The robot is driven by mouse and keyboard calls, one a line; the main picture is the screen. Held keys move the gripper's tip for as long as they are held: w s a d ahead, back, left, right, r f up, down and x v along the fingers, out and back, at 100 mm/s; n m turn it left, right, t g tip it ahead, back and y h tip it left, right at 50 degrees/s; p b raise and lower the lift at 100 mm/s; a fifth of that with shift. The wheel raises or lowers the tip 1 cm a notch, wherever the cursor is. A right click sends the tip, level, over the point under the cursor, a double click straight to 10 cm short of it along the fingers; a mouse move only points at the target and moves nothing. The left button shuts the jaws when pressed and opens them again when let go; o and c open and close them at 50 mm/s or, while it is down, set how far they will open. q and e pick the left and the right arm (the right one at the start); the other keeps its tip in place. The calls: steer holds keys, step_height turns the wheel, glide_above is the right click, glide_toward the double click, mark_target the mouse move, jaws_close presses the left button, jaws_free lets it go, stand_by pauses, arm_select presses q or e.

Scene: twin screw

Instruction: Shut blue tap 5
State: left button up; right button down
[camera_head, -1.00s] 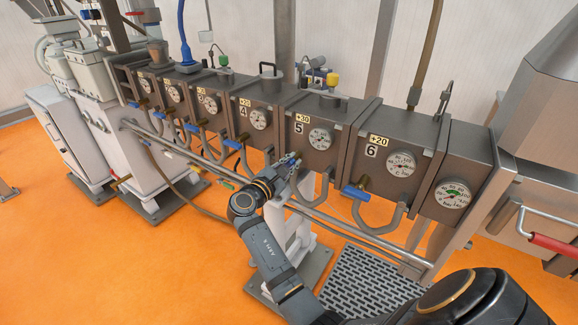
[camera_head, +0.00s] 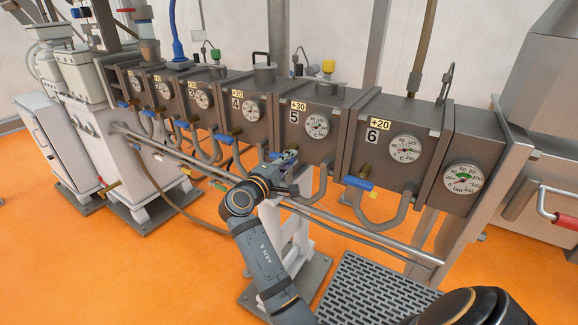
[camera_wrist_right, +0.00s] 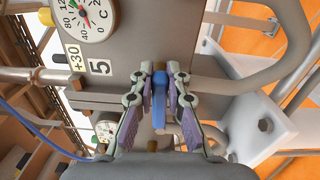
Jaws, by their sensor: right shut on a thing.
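Blue tap 5 (camera_wrist_right: 158,100) shows in the right wrist view as a blue lever under a brass stem, between the two fingers. My right gripper (camera_wrist_right: 158,92) is shut on this lever. In the head view my right gripper (camera_head: 287,157) is at the tap below the box marked 5 (camera_head: 294,117), and its fingers hide most of the lever. The 5 plate also shows in the right wrist view (camera_wrist_right: 100,67). My left gripper is in neither view.
Tap 6 (camera_head: 358,183), also blue, is to the right of my gripper. More blue taps line the boxes to the left. A long metal rail (camera_head: 340,231) runs below the taps, and curved grey pipes hang close beside them.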

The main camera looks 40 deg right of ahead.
steer(key=shift+f+m+b, duration=0.2)
steer(key=shift+m+b, duration=0.1)
steer(key=shift+m, duration=0.1)
stand_by(0.3)
steer(key=c, duration=1.3)
jaws_free()
step_height(320, 180, up, 10)
steer(key=shift+r, duration=0.1)
